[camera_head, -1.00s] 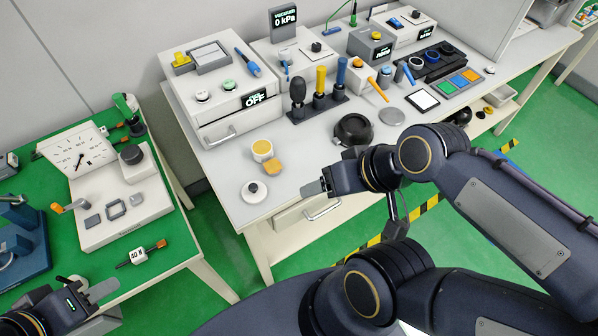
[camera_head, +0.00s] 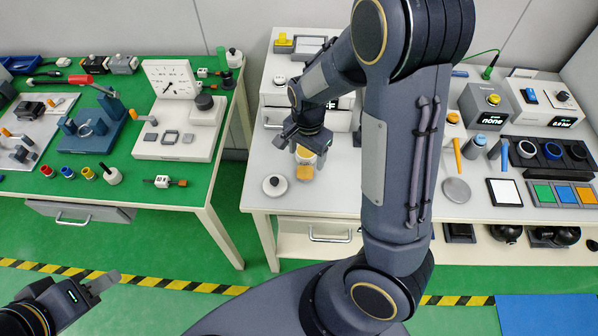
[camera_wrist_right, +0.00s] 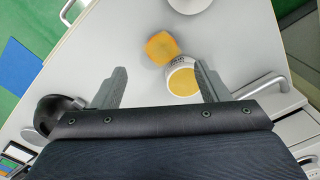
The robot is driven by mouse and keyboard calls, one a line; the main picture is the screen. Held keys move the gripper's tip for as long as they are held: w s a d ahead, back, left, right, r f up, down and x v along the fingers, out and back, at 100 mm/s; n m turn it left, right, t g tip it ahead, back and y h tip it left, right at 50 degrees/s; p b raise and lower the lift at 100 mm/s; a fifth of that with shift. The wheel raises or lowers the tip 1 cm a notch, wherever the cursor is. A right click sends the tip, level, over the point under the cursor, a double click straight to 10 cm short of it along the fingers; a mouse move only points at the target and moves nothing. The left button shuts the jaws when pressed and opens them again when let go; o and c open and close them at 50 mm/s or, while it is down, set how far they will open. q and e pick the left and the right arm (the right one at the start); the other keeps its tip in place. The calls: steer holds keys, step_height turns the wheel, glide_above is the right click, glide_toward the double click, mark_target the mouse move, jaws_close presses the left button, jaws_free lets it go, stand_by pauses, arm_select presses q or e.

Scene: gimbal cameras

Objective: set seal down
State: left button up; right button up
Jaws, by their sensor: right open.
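No item is labelled as the seal, so I cannot tell which one it is. A white cup with a yellow top (camera_head: 307,157) stands near the front left of the grey-white table, with a flat orange piece (camera_head: 306,173) beside it. In the right wrist view the cup (camera_wrist_right: 182,80) lies between the finger lines, nearer the right-hand finger, and the orange piece (camera_wrist_right: 160,47) lies beyond. My right gripper (camera_head: 304,151) is open and empty, over the cup; contact cannot be judged. My left gripper (camera_head: 100,287) is away at lower left, its jaw gap unclear.
A white disc with a dark knob (camera_head: 275,186) sits near the table's front left corner. A drawer unit (camera_head: 280,90) stands behind. A round metal plate (camera_head: 456,190) and a white pad (camera_head: 505,192) lie to the right. A green table (camera_head: 90,190) with instruments is at left.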

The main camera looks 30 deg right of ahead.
mark_target(305, 173)
steer(key=f, duration=0.8)
steer(key=shift+w, duration=0.2)
steer(key=c, duration=1.3)
steer(key=shift+r, duration=0.1)
